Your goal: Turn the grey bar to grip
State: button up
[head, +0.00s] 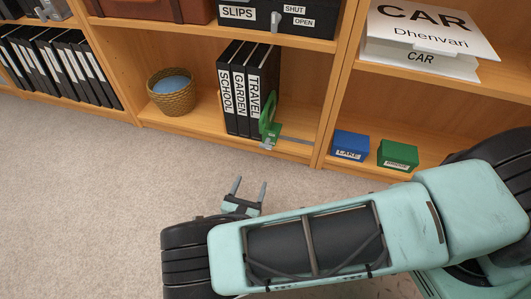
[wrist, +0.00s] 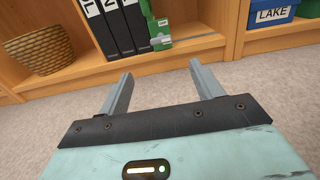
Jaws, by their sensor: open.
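A green bookend (head: 268,118) stands against the right side of the black binders on the low shelf. A small grey bar (head: 268,143) shows at its front foot, near the shelf's front edge. In the wrist view the bookend (wrist: 150,22) is cut off at the top, with small pale labels on it too small to read. How the bar is turned is not clear. My gripper (head: 250,181) is open and empty, above the carpet in front of the shelf, apart from the bookend. In the wrist view my gripper (wrist: 160,70) points towards the bookend.
A wicker basket (head: 172,100) stands left of the binders (head: 238,95). Right of the upright divider (head: 330,120) are blue (head: 350,143) and green (head: 398,152) boxes. The carpet (head: 90,190) at left is clear.

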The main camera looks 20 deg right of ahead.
aim_at(265, 147)
jog(key=b+x, duration=0.7)
jog(key=x, duration=0.9)
jog(key=shift+f, duration=0.1)
jog(key=shift+w+d, duration=0.35)
jog(key=shift+w, duration=0.2)
jog(key=c, duration=1)
